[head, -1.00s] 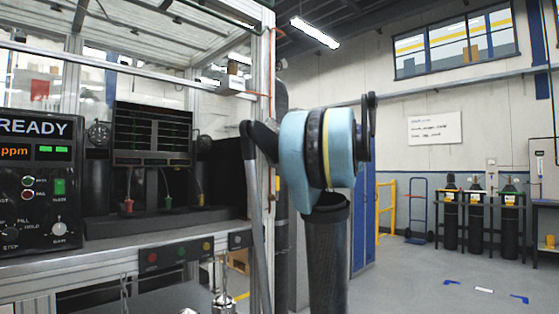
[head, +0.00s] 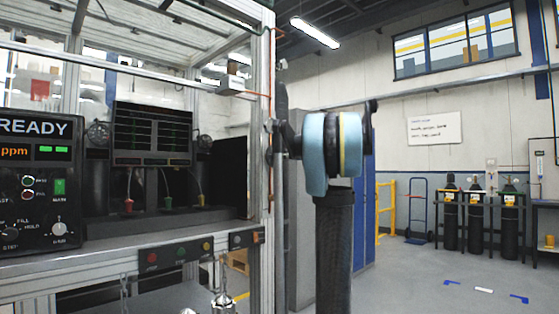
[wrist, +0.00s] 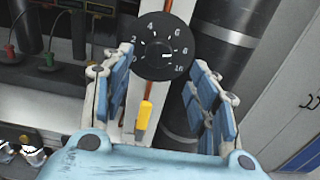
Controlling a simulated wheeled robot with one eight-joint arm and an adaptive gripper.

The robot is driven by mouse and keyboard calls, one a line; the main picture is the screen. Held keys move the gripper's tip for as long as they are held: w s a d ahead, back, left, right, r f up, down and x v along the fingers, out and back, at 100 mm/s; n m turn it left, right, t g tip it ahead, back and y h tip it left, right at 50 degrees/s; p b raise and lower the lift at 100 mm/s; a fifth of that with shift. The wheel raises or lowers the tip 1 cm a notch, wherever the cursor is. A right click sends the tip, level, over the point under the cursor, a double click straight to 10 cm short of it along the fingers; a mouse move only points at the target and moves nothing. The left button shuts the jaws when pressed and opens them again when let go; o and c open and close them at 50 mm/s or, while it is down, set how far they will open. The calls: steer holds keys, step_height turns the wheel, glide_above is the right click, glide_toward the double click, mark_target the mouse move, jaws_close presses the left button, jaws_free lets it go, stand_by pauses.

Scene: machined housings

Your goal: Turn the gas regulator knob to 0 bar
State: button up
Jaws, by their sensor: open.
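The gas regulator knob (wrist: 160,38) is a round black dial with white numbers from 0 to 10, in the upper middle of the wrist view. A small white mark shows right of its centre, but I cannot tell its exact reading. My gripper (wrist: 160,72) is open. Its two blue padded fingers stand to the left and right, with the knob ahead of and between their tips. No contact is visible. In the head view I cannot make out the knob or the fingers; my arm covers the area by the frame's post.
A yellow part (wrist: 143,115) sits below the knob, between the fingers. A dark cylinder (wrist: 183,110) stands behind the right finger. In the head view, the aluminium frame (head: 265,90) and the test panel (head: 40,180) are left of my arm. Open floor lies right.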

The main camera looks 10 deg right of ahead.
mark_target(279, 156)
steer(key=x, duration=0.7)
steer(key=shift+w+a, duration=0.2)
steer(key=shift+w, duration=0.1)
steer(key=shift+c, duration=0.6)
steer(key=c, duration=0.9)
